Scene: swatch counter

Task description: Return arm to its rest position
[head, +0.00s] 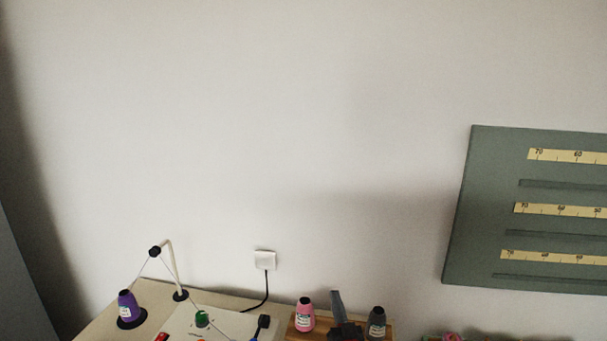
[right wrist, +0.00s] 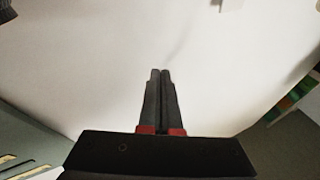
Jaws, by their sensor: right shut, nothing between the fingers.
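My right gripper (head: 335,294) shows at the bottom of the head view, dark grey, with its fingers pointing up. It stands in front of a wooden tray, between a pink cone (head: 305,315) and a grey cone (head: 377,322). In the right wrist view its two dark fingers (right wrist: 160,72) lie together, shut and empty, against the pale wall. Most of the right arm is below the head view. My left gripper and arm are not seen.
A purple thread cone (head: 127,306) and a white stand with a thread guide (head: 170,265) are at the left of the counter. A wooden tray (head: 392,330) is at the bottom centre. A green wall panel (head: 485,200) with yellow rulers hangs right. The wall above is bare.

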